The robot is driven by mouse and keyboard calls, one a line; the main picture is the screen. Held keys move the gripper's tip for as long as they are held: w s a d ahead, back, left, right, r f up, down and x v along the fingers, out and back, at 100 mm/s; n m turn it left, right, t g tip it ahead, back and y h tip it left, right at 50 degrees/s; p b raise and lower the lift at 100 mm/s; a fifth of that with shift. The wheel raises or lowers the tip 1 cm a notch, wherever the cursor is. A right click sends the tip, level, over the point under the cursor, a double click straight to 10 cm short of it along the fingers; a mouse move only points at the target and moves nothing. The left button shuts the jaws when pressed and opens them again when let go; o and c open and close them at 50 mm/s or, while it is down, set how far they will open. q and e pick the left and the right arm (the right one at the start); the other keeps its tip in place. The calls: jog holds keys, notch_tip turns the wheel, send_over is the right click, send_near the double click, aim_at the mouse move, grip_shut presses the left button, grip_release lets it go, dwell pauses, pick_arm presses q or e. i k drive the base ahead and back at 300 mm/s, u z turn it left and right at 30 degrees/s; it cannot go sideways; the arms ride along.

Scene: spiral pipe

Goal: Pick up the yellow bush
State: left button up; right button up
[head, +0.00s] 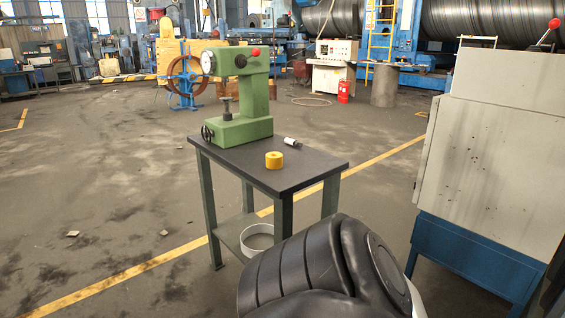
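The yellow bush (274,160) is a short yellow cylinder with a hole in its top. It stands upright on the dark top of a small table (312,170), near the middle of the table's front part. A dark ribbed arm link of mine fills the bottom centre of the head view, in front of the table. Neither gripper is in view. Nothing touches the bush.
A green press (240,95) stands on the table's back left part. A small silver and dark cylinder (292,142) lies behind the bush. A grey cabinet (490,150) stands at the right. Open floor lies left.

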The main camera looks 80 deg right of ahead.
aim_at(274, 159)
jog(key=z, duration=2.1)
jog(key=i, duration=1.2)
jog(key=u, duration=0.2)
